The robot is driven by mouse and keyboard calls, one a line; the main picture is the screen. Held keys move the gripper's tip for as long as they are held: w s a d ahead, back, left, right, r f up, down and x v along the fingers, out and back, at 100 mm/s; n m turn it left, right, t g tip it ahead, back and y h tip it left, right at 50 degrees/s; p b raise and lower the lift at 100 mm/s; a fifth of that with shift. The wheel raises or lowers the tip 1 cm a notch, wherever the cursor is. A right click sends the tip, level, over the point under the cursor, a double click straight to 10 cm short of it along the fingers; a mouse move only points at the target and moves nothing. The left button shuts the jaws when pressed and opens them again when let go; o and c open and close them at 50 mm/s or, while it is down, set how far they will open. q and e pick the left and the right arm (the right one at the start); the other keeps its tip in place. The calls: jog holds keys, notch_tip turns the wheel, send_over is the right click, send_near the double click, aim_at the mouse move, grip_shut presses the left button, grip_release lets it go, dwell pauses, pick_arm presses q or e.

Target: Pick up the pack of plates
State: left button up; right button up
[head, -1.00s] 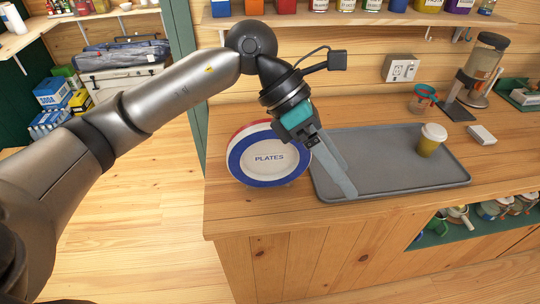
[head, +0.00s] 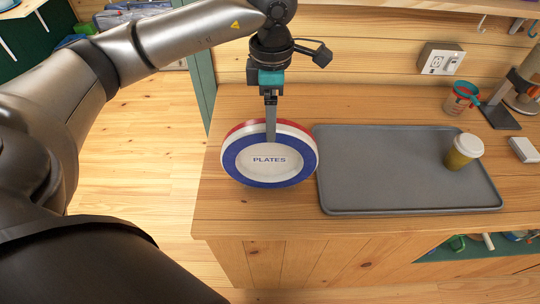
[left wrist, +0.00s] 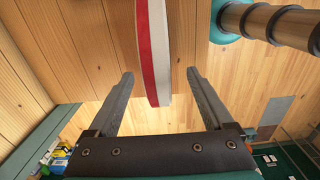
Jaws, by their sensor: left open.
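The pack of plates (head: 270,174) is a round pack with a blue ring, a white centre marked PLATES and a red and white edge. It stands on its edge on the wooden counter, left of the grey tray. My left gripper (head: 270,136) points down over its top, with one finger in front of the upper face; the other finger is hidden. In the left wrist view the fingers are spread apart, and the pack's red and white edge (left wrist: 152,45) shows between them with gaps on both sides. My right gripper is not in view.
A grey tray (head: 380,185) lies close to the right of the pack, holding a lidded cup (head: 462,151). A measuring cup (head: 460,98) and a wall outlet (head: 440,60) are further right. The counter's left end is near the pack.

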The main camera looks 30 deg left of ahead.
aim_at(270, 158)
pick_arm(q)
notch_tip(270, 158, down, 2)
jog(key=shift+w+f, duration=0.1)
jog(key=shift+f, duration=0.15)
jog(key=shift+a+f, duration=0.1)
jog(key=shift+f, duration=0.25)
jog(key=f+p, duration=0.1)
jog(key=f, duration=0.3)
jog(key=shift+a+f, duration=0.15)
jog(key=shift+a, duration=0.05)
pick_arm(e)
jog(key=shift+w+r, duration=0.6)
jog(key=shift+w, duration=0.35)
pick_arm(q)
jog(key=shift+w, duration=0.1)
grip_shut()
